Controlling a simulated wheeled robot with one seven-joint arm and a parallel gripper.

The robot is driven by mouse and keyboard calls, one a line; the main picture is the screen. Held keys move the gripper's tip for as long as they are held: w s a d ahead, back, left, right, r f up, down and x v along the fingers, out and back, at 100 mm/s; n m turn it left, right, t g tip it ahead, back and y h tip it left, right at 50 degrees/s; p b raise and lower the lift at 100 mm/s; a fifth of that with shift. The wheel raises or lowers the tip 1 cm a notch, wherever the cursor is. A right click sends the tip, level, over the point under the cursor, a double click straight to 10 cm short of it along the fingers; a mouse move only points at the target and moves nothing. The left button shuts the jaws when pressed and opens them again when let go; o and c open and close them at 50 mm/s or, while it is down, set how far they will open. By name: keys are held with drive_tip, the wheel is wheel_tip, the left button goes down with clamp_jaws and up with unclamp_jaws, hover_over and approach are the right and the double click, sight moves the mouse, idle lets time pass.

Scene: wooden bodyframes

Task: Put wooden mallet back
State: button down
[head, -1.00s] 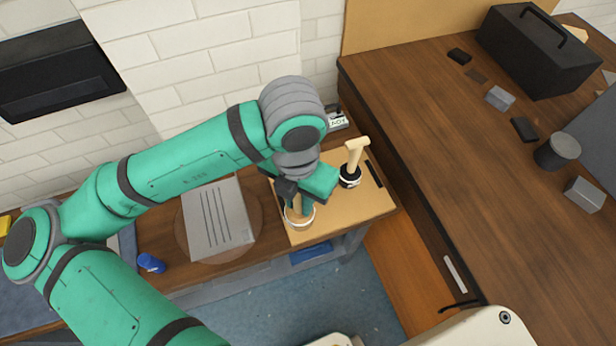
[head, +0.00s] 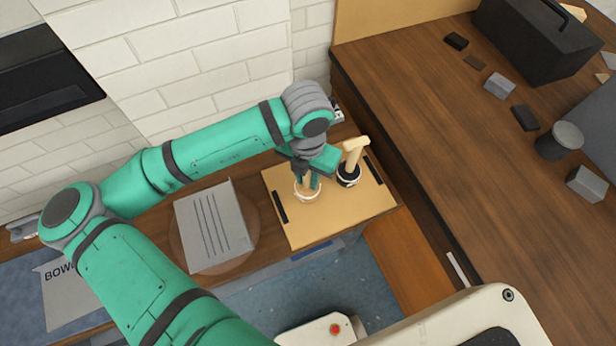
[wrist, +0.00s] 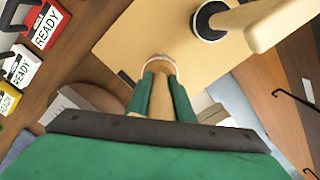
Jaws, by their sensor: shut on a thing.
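My gripper (head: 308,180) is shut on a pale wooden handle (wrist: 159,81), which shows between the two green fingers in the wrist view. The handle's lower end is at a white-rimmed round holder (head: 306,194) on a light wooden board (head: 330,217). I cannot tell from these views how deep it sits in the holder. A second wooden mallet (head: 354,154) stands upright in a black holder with a white rim (head: 348,177), just right of my gripper. In the wrist view its pale head (wrist: 280,22) is close, at the upper right.
A grey slatted block (head: 212,228) lies on a round wooden disc left of the board. Tags reading READY (wrist: 47,27) stand at the left of the wrist view. The brown worktop (head: 430,150) with a black toolbox (head: 540,35) is at the right.

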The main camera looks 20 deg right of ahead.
drive_tip(key=shift+f, duration=0.95)
drive_tip(key=shift+s, duration=0.2)
drive_tip(key=shift+f, duration=0.15)
drive_tip(key=c, duration=1.6)
unclamp_jaws()
drive_tip(key=shift+o, duration=0.2)
wheel_tip(320, 180, up, 12)
drive_tip(key=shift+r, duration=0.15)
drive_tip(key=shift+w, duration=0.1)
